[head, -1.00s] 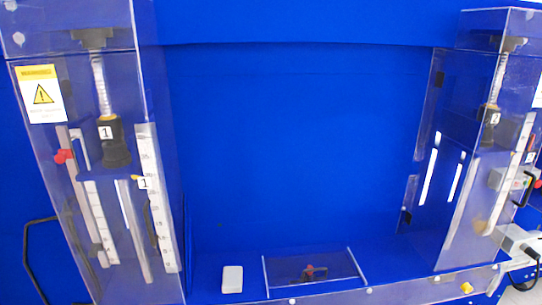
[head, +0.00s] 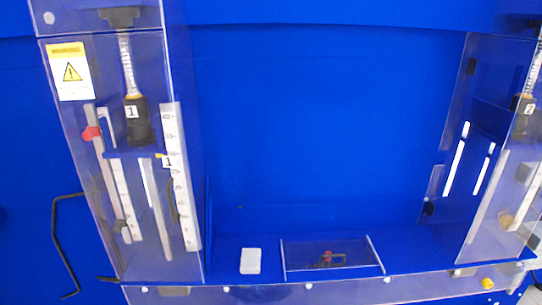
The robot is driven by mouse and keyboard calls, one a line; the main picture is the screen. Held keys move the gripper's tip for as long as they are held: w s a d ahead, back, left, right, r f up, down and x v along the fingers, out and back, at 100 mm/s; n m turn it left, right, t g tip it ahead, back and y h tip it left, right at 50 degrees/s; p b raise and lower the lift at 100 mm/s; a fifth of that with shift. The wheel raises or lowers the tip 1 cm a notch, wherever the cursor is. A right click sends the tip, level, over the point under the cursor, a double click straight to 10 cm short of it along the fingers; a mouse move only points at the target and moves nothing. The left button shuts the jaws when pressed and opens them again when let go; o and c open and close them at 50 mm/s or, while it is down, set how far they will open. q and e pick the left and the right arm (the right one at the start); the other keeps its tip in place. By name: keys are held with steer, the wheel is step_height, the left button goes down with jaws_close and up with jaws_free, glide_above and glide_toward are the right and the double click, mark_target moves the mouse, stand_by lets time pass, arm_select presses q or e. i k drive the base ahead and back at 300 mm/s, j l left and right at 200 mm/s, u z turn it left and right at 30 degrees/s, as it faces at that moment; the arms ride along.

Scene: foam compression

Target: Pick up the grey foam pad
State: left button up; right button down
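The grey foam pad (head: 250,261) is a small, pale block with rounded corners in the head view. It lies on the blue bench floor, low and left of centre. It is just left of a clear-walled tray with a red-topped part (head: 327,258). Nothing covers the pad. Neither of my grippers shows in this view.
A tall clear-walled column (head: 185,225) marked 1 stands left of the pad, with a scale, a red knob and a warning sign. Another clear column (head: 480,150) marked 2 stands at the right. A clear front rail (head: 400,287) runs before the pad. The blue floor between is mostly bare.

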mark_target(251, 257)
steer(key=z, duration=0.95)
steer(key=i+l, duration=0.25)
steer(key=i, duration=0.2)
steer(key=i+l, duration=0.2)
steer(key=i, duration=0.25)
steer(key=i+l, duration=0.25)
steer(key=i, duration=0.2)
steer(key=u, duration=1.7)
